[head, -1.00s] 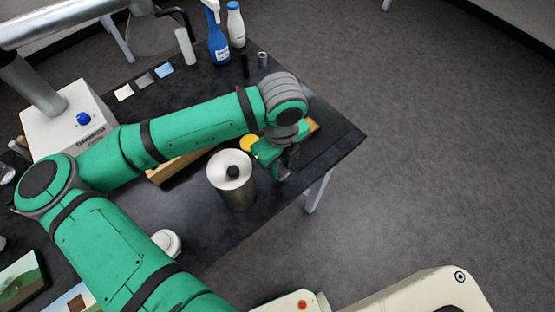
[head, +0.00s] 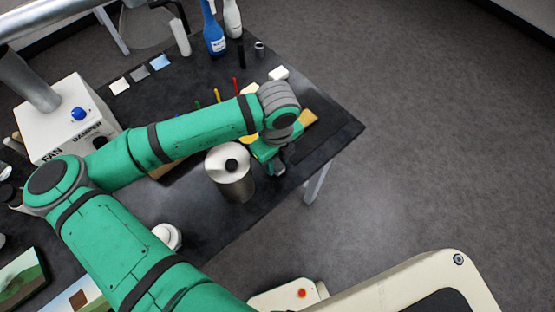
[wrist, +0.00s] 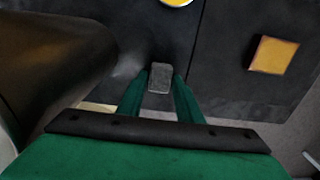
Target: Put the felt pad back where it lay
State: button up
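A small grey block that looks like the felt pad (wrist: 160,78) is between my fingertips in the wrist view. My gripper (wrist: 162,82) appears shut on it, with a green finger at each side. In the head view my gripper (head: 277,168) is low at the right front of the dark table, just right of the metal canister. A small grey end shows at its tip there. I cannot tell whether the pad touches the table top.
The metal canister (head: 231,185) stands close left of my gripper and fills the left of the wrist view. A gold piece (wrist: 273,54) lies to the right on the dark surface (wrist: 225,85).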

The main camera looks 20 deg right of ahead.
aim_at(277, 165)
jog(key=shift+o, duration=0.9)
notch_tip(277, 165, up, 12)
jog(key=shift+r, duration=0.2)
